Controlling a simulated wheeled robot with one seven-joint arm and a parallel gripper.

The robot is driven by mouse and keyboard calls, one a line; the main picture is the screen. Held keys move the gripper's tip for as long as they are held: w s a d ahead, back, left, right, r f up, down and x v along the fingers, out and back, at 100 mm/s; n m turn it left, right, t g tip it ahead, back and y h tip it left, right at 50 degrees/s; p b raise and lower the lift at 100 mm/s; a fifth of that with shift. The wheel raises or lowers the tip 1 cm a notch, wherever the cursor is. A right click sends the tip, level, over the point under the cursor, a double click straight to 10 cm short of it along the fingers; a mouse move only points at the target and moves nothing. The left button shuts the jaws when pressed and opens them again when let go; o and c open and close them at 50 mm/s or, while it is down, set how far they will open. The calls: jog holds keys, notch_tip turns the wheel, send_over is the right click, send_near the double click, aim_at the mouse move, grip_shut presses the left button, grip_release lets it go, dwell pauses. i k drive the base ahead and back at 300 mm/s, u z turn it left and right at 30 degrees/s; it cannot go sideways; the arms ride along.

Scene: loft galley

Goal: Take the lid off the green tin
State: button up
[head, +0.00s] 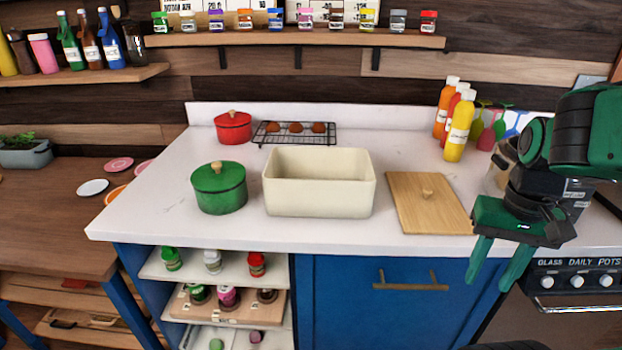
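The green tin (220,198) is a round pot-like tin standing upright on the white counter, left of the cream bin. Its green lid (217,177) sits on top, with a small tan knob (216,167) in the middle. My gripper (494,278) is far to the right, in front of the counter's front edge near the stove. Its two green fingers point down and are spread apart, with nothing between them.
An open cream bin (318,208) stands right of the tin, and a wooden board (413,215) with a knob lies beside it. A red pot (233,127) and a wire rack (293,140) stand behind. Sauce bottles (460,127) stand at back right. The counter left of the tin is clear.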

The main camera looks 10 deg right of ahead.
aim_at(219, 176)
jog(key=u, duration=0.7)
jog(key=k, duration=0.5)
jog(key=i, duration=0.45)
